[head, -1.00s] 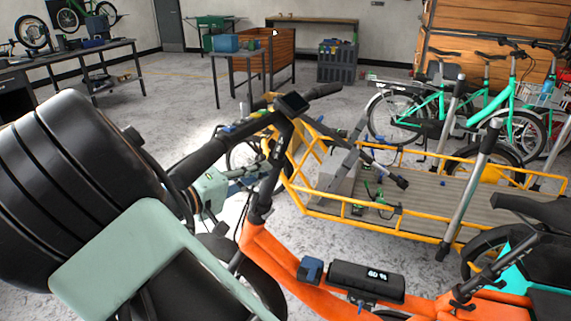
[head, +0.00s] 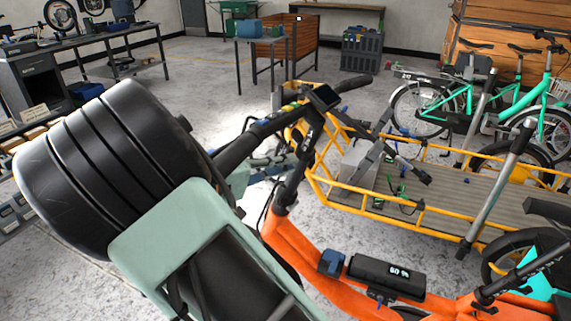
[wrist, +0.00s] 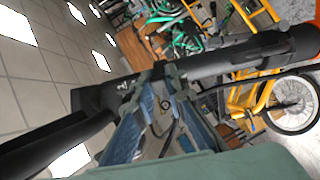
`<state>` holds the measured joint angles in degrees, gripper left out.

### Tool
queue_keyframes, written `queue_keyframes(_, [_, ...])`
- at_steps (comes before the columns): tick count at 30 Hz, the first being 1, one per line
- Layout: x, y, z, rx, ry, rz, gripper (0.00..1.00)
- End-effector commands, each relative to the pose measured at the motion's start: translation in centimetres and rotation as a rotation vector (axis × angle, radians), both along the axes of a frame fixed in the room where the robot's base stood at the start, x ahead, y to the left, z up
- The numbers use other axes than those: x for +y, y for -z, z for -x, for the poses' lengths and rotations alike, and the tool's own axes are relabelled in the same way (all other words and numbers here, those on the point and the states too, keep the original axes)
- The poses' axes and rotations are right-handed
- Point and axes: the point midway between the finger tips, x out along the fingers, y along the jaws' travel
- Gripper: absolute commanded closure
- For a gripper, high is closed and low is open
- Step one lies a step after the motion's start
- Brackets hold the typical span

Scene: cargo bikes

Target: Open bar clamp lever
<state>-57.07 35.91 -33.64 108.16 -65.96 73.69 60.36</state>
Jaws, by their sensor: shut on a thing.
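The orange cargo bike (head: 297,244) stands in front of me, with its black handlebar (head: 262,131) reaching toward the left. My gripper (head: 278,160), bluish and partly hidden behind the handlebar, is close below it in the head view. In the wrist view, the two blue fingers of my gripper (wrist: 160,80) come together at the black handlebar (wrist: 235,52) and are shut on a black part there. I cannot make out the bar clamp lever as a separate shape, since the fingers and handlebar cover that spot.
A yellow-railed cargo bed (head: 470,194) lies to the right, with teal bikes (head: 505,100) behind. A workbench (head: 75,45) stands at the back left. Open floor (head: 215,80) lies beyond the handlebar.

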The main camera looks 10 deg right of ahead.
Motion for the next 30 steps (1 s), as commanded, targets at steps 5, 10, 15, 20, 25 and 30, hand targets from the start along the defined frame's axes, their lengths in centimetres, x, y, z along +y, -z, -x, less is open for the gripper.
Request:
queue_keyframes(5, [0.0,0.1,0.0,0.001,0.001,-0.001,0.71])
queue_keyframes(10, [0.0,0.0,0.0,0.000,0.000,-0.001,0.70])
queue_keyframes(15, [0.3,0.0,0.1,0.000,-0.001,-0.001,0.70])
queue_keyframes(20, [2.3,-0.3,0.8,-0.001,-0.005,-0.001,0.70])
queue_keyframes(25, [5.6,-0.9,2.2,0.000,-0.005,-0.002,0.70])
queue_keyframes(30, [8.7,-1.4,3.5,-0.001,-0.003,-0.003,0.70])
